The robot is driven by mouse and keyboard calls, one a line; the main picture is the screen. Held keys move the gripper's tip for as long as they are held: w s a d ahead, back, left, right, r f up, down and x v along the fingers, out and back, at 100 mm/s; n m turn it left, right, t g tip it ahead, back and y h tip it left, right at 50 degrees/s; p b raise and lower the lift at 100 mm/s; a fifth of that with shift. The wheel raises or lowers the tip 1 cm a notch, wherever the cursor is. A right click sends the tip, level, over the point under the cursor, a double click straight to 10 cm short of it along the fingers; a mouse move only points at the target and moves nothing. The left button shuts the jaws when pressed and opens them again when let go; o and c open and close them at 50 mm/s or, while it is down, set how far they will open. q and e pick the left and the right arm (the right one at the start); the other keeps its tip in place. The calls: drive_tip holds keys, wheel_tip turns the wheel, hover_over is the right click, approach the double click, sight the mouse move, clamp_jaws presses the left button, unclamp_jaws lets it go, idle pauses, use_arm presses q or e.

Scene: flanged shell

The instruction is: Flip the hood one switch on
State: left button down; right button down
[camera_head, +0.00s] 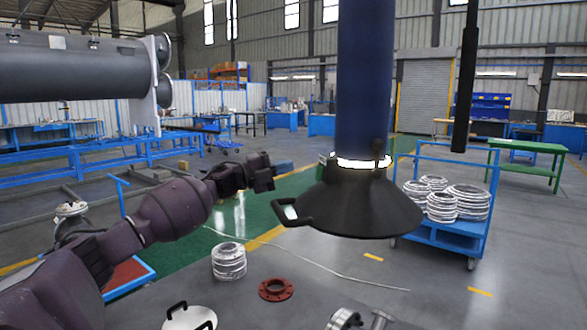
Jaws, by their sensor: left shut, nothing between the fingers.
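A black cone-shaped hood (358,205) hangs at the centre from a wide blue duct (364,80). It has a loop handle on its left rim and a bright ring around its neck. A small dark upright part (378,150) shows at the right of the neck; I cannot tell whether it is the switch or how it is set. My left gripper (277,172) comes in from the left and is shut and empty, left of the hood and apart from it in the picture. My right gripper is not in view.
A stack of pale rings (229,261) and a red flange (276,289) lie below the hood. A blue cart (440,232) with several coiled rings stands to the right. A dark vertical pole (466,75) hangs at upper right. A large grey cylinder (75,72) is at upper left.

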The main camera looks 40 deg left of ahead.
use_arm(q)
drive_tip(key=s+a+r, duration=0.1)
drive_tip(key=s+a, duration=0.2)
drive_tip(key=s, duration=0.2)
drive_tip(key=shift+s+a, duration=0.2)
drive_tip(key=shift+s, duration=0.2)
idle(0.5)
